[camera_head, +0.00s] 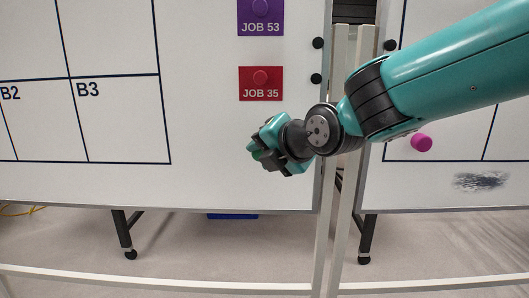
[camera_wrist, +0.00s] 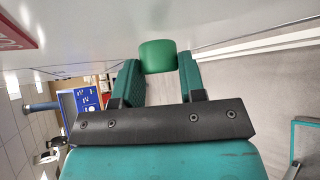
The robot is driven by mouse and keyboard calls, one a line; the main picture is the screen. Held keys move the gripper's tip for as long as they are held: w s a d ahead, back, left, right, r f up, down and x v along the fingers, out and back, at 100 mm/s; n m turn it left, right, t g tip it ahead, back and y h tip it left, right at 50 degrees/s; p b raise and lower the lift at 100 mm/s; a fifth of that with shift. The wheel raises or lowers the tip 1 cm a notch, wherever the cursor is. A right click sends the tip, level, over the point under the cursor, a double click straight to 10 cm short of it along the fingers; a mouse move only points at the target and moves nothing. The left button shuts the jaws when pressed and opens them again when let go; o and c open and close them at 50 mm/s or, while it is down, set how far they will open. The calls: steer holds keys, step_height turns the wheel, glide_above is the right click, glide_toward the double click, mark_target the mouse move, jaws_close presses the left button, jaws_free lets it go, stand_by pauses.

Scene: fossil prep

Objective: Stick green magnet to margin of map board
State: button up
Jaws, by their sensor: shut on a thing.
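The green magnet (camera_wrist: 158,55) is held between the two fingertips of my gripper (camera_wrist: 158,75) in the wrist view. In the head view my gripper (camera_head: 268,158) is in front of the right margin of the white map board (camera_head: 205,120), below the red JOB 35 card and right of the grid. The board's white face also shows close to the magnet in the wrist view (camera_wrist: 100,30). I cannot tell whether the magnet touches the board.
The red JOB 35 card (camera_head: 261,92) and purple JOB 53 card (camera_head: 261,28) hang on the margin above my gripper, each under a round magnet. A second board (camera_head: 430,185) to the right carries a pink magnet (camera_head: 422,142) and a dark smudge. Metal frame posts (camera_head: 334,225) stand between the boards.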

steer(key=shift+w, duration=0.65)
stand_by(0.3)
steer(key=o, duration=0.8)
steer(key=shift+s+a+b, duration=0.1)
steer(key=shift+s+b, duration=0.8)
steer(key=shift+s, duration=2.6)
